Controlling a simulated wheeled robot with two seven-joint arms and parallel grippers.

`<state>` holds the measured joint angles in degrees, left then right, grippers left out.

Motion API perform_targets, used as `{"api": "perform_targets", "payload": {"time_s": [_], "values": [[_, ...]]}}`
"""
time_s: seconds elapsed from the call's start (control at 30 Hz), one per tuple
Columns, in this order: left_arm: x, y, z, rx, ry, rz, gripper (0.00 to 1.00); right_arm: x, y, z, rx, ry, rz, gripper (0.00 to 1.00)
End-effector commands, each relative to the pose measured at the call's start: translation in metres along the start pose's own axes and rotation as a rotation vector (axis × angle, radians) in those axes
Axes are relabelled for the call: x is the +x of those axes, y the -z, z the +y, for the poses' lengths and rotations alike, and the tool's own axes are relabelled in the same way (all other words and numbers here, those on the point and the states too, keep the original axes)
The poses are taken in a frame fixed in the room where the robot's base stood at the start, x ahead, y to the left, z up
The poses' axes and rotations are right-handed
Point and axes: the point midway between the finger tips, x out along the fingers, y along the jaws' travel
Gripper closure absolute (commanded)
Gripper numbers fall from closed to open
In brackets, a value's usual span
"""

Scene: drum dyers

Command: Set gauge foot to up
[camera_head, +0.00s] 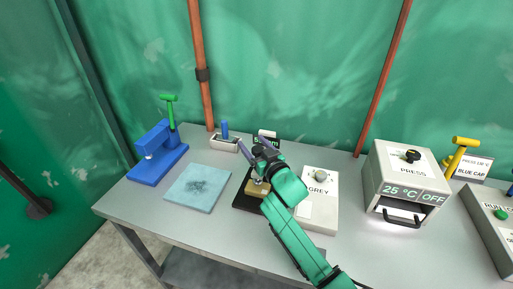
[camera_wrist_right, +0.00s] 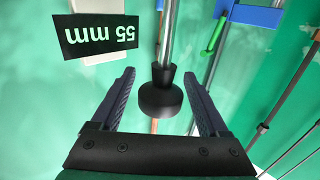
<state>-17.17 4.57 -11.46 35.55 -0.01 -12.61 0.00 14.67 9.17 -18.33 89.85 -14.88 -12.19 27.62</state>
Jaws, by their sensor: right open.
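The gauge stands behind my right gripper in the head view, with its black base (camera_head: 243,202) on the table and a tan block (camera_head: 257,188) on it. In the right wrist view, the gauge's black round foot (camera_wrist_right: 160,99) sits at the end of a metal rod (camera_wrist_right: 167,35). A dark display (camera_wrist_right: 95,34) beside it reads 55 mm, upside down. My right gripper (camera_head: 254,147) is open at the gauge. In the wrist view its two fingers (camera_wrist_right: 158,88) lie on either side of the foot, with gaps showing. My arm hides much of the gauge in the head view.
A grey box (camera_head: 327,185) marked GREY stands close right of the gauge. An oven-like press (camera_head: 400,160) stands right. The table (camera_head: 370,250) is clear at front right.

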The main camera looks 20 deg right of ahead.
Motion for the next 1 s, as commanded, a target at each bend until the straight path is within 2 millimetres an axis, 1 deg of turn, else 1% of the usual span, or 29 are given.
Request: {"api": "perform_targets", "payload": {"time_s": [0.07,0.17,0.37,0.5,0.63,0.7,0.8,1.0], "values": [[0.002,0.000,0.000,0.000,0.000,0.000,0.50,-0.005,-0.002,0.000,0.000,-0.001,-0.002,0.22],[0.005,-0.001,0.000,0.000,0.000,0.000,0.50,-0.019,-0.003,0.001,-0.001,0.000,-0.002,0.22],[0.015,-0.002,0.001,0.000,0.000,0.000,0.50,-0.064,-0.005,0.000,-0.002,0.001,-0.003,0.22],[0.025,-0.003,0.001,0.000,0.000,-0.001,0.50,-0.102,-0.006,0.000,0.000,0.001,-0.003,0.22],[0.031,-0.003,0.001,0.000,-0.001,-0.001,0.50,-0.130,-0.004,0.000,0.000,0.000,-0.002,0.22],[0.033,-0.004,0.001,0.000,-0.001,-0.001,0.50,-0.140,-0.003,0.000,0.000,0.000,-0.001,0.22],[0.033,-0.004,0.001,0.000,-0.001,-0.001,0.50,-0.145,-0.001,0.000,0.000,0.001,0.000,0.22],[0.032,-0.004,0.001,0.000,-0.001,-0.001,0.50,-0.145,0.001,0.000,0.000,0.000,0.001,0.22]]}}
